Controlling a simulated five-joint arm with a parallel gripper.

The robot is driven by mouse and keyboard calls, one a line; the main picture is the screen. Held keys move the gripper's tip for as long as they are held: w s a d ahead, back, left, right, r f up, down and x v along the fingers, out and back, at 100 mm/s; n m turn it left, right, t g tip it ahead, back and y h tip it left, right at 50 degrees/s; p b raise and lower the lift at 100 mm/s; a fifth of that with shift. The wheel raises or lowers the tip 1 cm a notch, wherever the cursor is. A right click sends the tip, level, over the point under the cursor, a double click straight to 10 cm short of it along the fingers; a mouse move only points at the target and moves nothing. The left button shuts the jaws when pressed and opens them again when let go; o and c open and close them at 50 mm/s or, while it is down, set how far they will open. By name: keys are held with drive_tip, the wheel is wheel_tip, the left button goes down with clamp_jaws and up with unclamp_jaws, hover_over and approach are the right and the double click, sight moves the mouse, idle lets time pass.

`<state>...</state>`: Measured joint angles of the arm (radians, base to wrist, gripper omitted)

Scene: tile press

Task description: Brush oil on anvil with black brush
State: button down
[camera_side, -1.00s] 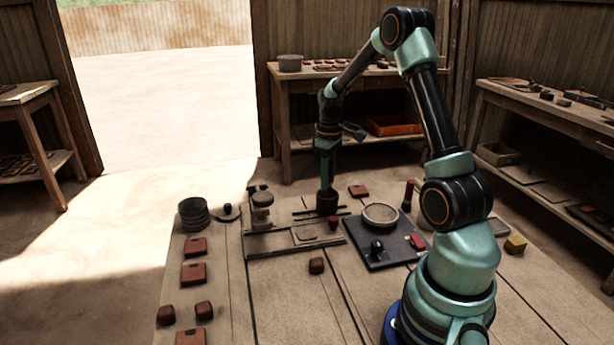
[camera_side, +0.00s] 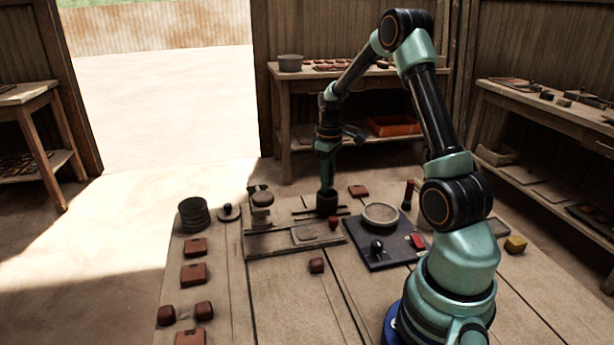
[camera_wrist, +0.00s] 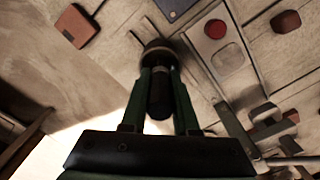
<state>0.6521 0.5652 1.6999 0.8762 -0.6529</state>
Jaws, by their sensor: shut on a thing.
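My gripper (camera_side: 327,186) points down over the back of the work table. In the wrist view its green fingers (camera_wrist: 159,75) are shut on the black brush (camera_wrist: 158,98), which has a wide round dark head. In the side view the brush head (camera_side: 327,203) is low, just behind the press's slide rail. The press (camera_side: 261,210) stands to its left. A pale flat plate, seemingly the anvil (camera_side: 305,234), sits on the rail with a red knob (camera_side: 333,223) at its right. The brush head appears beside the plate, not over it; contact with anything below cannot be told.
A dark blue board (camera_side: 365,258) with a round pale dish (camera_side: 381,215) lies right of the press. A red-topped upright handle (camera_side: 408,192) stands behind it. A stack of dark discs (camera_side: 193,214) and several red tiles (camera_side: 194,272) line the left side.

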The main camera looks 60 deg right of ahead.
drive_tip(key=shift+f, duration=0.65)
idle(1.2)
drive_tip(key=shift+r, duration=3.6)
